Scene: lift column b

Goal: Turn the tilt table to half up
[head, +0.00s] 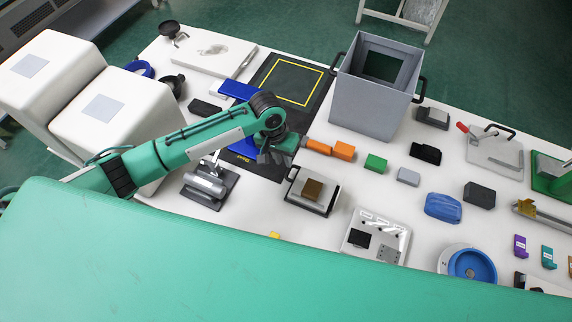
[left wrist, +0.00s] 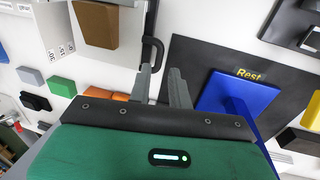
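The tilt table (head: 323,206) stands near the middle of the bench in the head view, a grey plate with a brown block (head: 312,189) on it and a black bar handle along its left side. In the left wrist view, its plate (left wrist: 63,14), brown block (left wrist: 97,24) and handle (left wrist: 153,48) show at the top, with small angle marks on the side. The plate looks low; its exact angle is unclear. My left gripper (head: 272,156) is just beyond the handle; its fingers (left wrist: 160,82) are apart, close to the handle's bend. Contact is unclear. My right gripper is out of view.
A grey open bin (head: 373,102) stands behind to the right. An orange block (head: 344,150) and a green block (head: 376,163) lie right of the gripper. A dark mat (left wrist: 205,55) with a blue object (left wrist: 235,98) lies beside the fingers. A silver-cylinder fixture (head: 205,185) stands left.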

